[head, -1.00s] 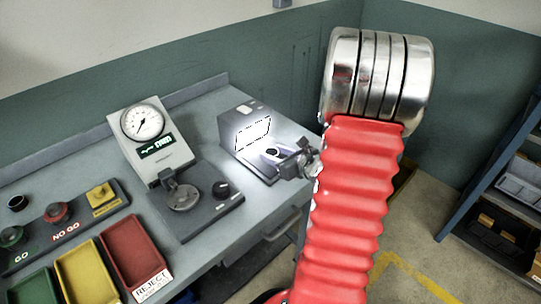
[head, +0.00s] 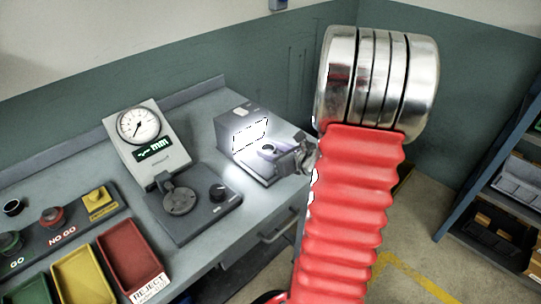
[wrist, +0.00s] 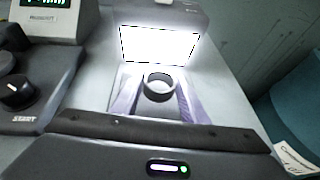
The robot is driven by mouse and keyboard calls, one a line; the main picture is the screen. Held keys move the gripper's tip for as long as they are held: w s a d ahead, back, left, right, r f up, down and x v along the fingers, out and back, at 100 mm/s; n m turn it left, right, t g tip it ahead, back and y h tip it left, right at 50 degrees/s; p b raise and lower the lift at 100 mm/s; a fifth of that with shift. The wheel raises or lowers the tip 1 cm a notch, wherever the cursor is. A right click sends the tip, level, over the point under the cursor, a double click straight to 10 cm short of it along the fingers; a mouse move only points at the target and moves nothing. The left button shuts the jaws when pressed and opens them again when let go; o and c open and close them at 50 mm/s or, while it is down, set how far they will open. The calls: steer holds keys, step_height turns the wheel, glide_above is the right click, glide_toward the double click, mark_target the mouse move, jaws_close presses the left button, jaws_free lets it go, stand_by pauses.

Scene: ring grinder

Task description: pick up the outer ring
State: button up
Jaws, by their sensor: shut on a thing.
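The outer ring (wrist: 159,86) is a small dark metal ring in front of the bright lit panel in the wrist view. My gripper (wrist: 158,95) has one pale finger on each side of it and is shut on it. In the head view the ring (head: 268,148) shows small and dark in front of the grey lit box, with my gripper (head: 281,150) reaching it from the right. I cannot tell whether the ring's underside touches the surface below.
The lit box (head: 240,112) stands close beyond the ring. A dial gauge (head: 140,125) and a measuring base (head: 190,210) stand to the left. Red (head: 128,235) and yellow trays lie at the front left. A shelf rack (head: 500,180) stands at the right.

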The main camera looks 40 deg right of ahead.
step_height(320, 180, up, 8)
steer(key=shift+f, duration=0.2)
steer(key=shift+a, duration=0.1)
stand_by(0.7)
